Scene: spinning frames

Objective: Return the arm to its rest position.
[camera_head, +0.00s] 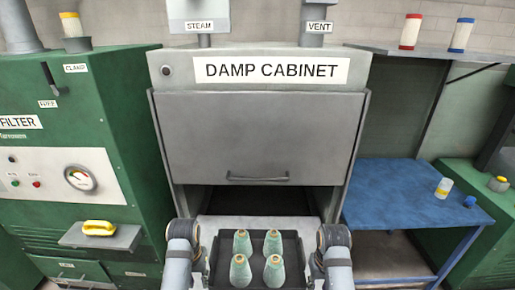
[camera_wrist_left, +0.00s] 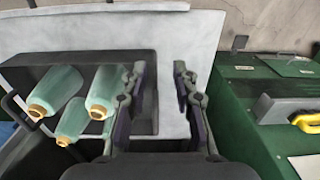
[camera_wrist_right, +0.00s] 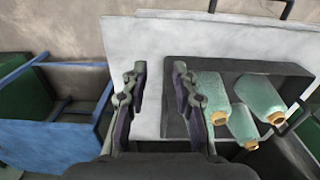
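A dark tray (camera_head: 257,252) holds several pale green yarn cones (camera_head: 242,243) and stands in front of the grey damp cabinet (camera_head: 262,130). My left gripper (camera_wrist_left: 157,75) is open, with nothing clamped between its fingers; the tray's near side shows behind the left finger. My right gripper (camera_wrist_right: 159,75) is also open and empty, with the tray partly behind its right finger. In the head view my arms stand on either side of the tray, and the fingertips are mostly hidden there.
The cabinet door (camera_head: 260,140) is raised partway, with a dark opening below. A green machine (camera_head: 80,215) with a shelf and yellow object (camera_head: 99,228) stands left. A blue table (camera_head: 405,190) with a small yarn spool (camera_head: 444,188) stands right.

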